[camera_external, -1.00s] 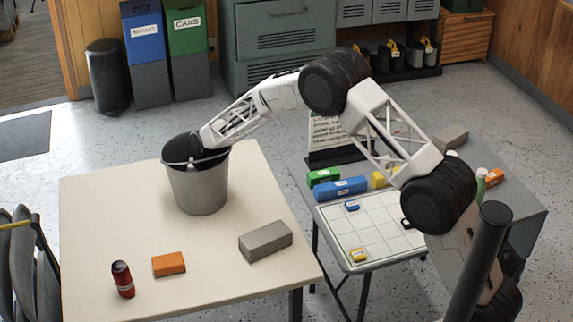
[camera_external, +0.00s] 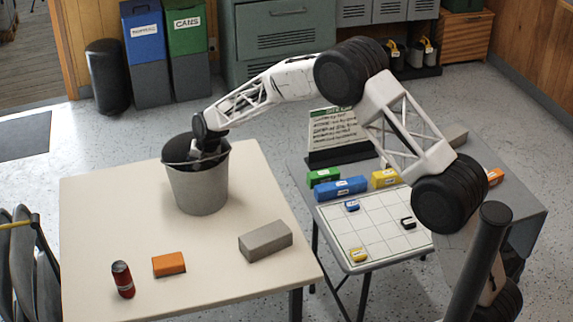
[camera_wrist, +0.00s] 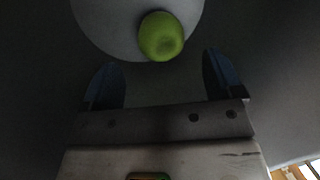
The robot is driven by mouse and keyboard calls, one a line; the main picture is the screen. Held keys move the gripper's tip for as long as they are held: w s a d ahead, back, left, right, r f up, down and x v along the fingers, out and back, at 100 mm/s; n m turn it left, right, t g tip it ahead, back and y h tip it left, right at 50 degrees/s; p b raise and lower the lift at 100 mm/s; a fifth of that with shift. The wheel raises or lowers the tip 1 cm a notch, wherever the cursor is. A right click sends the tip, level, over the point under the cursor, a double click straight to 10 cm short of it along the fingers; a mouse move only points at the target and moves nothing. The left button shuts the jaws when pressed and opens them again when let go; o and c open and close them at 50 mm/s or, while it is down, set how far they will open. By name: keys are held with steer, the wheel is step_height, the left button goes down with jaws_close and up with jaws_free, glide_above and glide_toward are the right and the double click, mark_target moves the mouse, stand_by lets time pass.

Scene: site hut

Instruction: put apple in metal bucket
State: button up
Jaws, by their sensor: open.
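The metal bucket (camera_external: 199,190) stands upright on the cream table. My gripper (camera_external: 207,150) points down into its mouth, with the fingers partly hidden by the rim. In the wrist view my gripper (camera_wrist: 164,80) is open, its two dark blue fingers wide apart with nothing between them. A green apple (camera_wrist: 161,36) shows beyond the fingertips, apart from them. It lies against a light round surface that looks like the bucket's bottom (camera_wrist: 105,25), with dark walls around. The apple is hidden in the external view.
On the cream table (camera_external: 110,220) are a red can (camera_external: 122,280), an orange block (camera_external: 169,264) and a grey block (camera_external: 265,241). A second table with a white grid board (camera_external: 375,232), small blocks and a sign (camera_external: 333,130) stands at the right.

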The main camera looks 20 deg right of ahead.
steer(key=shift+v, duration=2.5)
